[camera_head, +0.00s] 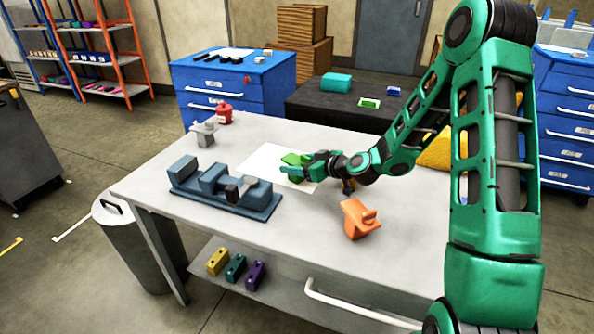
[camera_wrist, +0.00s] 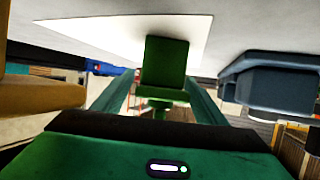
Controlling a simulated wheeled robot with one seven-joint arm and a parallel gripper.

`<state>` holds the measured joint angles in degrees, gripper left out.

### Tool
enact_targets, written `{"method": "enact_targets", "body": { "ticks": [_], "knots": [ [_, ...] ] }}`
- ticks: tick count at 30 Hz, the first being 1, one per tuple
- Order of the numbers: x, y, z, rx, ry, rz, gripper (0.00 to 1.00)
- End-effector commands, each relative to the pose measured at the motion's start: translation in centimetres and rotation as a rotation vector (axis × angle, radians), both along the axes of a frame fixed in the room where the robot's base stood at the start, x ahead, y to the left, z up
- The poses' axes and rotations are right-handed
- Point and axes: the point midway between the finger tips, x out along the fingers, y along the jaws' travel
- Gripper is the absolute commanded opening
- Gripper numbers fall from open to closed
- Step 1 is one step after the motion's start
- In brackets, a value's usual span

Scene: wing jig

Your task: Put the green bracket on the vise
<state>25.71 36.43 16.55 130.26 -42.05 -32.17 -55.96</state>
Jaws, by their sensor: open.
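The green bracket (camera_head: 293,158) is at the white sheet on the table in the head view, partly hidden by my gripper (camera_head: 291,173). In the wrist view the green bracket (camera_wrist: 165,62) shows between the two teal fingers of my gripper (camera_wrist: 160,82). The fingers are open, one on each side of it; I cannot tell whether they touch it. The blue-grey vise (camera_head: 222,188) lies to the left of my gripper in the head view, nearer the table's front edge. The vise (camera_wrist: 268,88) is at the right in the wrist view.
The white sheet (camera_head: 258,160) lies on the grey table (camera_head: 300,222). An orange bracket (camera_head: 357,219) is on the right, a grey part (camera_head: 204,135) and a red container (camera_head: 224,113) at the back left. Bare table lies between vise and orange bracket.

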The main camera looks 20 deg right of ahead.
Motion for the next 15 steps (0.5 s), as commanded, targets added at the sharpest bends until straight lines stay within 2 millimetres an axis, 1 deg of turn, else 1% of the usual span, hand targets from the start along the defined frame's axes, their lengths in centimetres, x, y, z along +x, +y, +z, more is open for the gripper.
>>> {"method": "enact_targets", "body": {
  "ticks": [4,5,6,8,9,11,12,15],
  "knots": [
    [-0.02,0.0,0.01,0.0,0.0,0.0,0.66],
    [-0.02,0.0,0.01,0.0,0.0,0.0,0.58],
    [-0.03,-0.01,0.01,0.0,0.0,0.0,0.49],
    [-0.03,-0.01,0.01,0.0,0.0,0.0,0.35],
    [-0.03,-0.01,0.0,0.0,0.0,0.0,0.25],
    [-0.04,-0.01,0.01,0.0,0.0,0.0,0.12],
    [-0.01,0.01,0.07,0.001,-0.001,0.0,0.07],
    [-0.02,0.0,0.06,0.001,-0.001,0.0,0.07]
  ]
}}
